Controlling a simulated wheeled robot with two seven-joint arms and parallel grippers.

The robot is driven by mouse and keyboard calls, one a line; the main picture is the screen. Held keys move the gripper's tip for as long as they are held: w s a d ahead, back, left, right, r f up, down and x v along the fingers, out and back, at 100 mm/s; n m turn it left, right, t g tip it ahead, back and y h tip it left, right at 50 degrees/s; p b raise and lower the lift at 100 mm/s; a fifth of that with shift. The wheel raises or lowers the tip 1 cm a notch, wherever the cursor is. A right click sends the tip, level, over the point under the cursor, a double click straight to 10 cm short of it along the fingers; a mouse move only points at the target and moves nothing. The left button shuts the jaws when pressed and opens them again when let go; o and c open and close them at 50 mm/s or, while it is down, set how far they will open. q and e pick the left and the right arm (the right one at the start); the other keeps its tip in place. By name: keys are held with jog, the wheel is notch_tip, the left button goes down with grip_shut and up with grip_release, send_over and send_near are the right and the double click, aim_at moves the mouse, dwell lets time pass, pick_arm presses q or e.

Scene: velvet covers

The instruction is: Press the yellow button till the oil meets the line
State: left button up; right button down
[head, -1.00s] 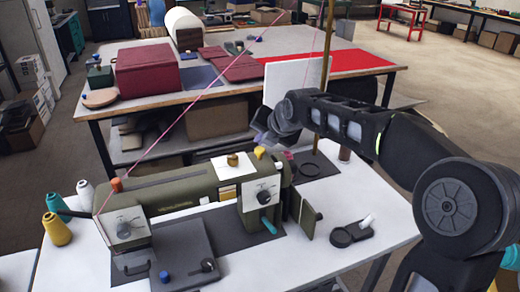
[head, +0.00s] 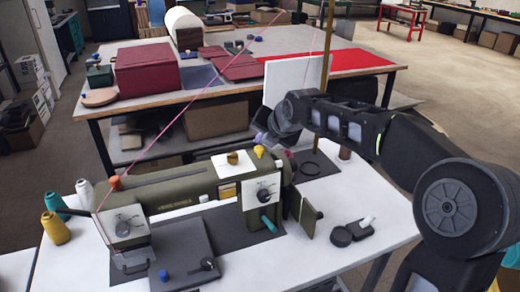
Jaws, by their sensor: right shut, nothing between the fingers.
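The yellow button (head: 259,151) stands on top of the olive sewing machine (head: 180,196), near its right end. My right gripper (head: 262,140) reaches in from the right with its fingers shut and empty. Its tips are small and close above or behind the button; I cannot tell whether they touch it. A small amber window (head: 227,190) shows on the machine's front, below a white plate with a brass knob (head: 232,158). I cannot make out an oil level or a line in it. My left gripper is out of view.
The machine stands on a white table (head: 345,205). An orange knob (head: 114,182), thread cones (head: 56,229) and a pink thread are at the left. A table with a red box (head: 148,68) is behind.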

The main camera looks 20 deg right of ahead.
aim_at(262, 149)
jog(key=shift+f+b, duration=0.75)
jog(key=shift+f, duration=0.2)
dwell(0.9)
dwell(0.3)
jog(key=shift+r+p, duration=0.9)
jog(key=shift+r, duration=0.4)
jog(key=shift+r, duration=0.15)
jog(key=shift+r+p, duration=1.75)
jog(key=shift+r, duration=0.65)
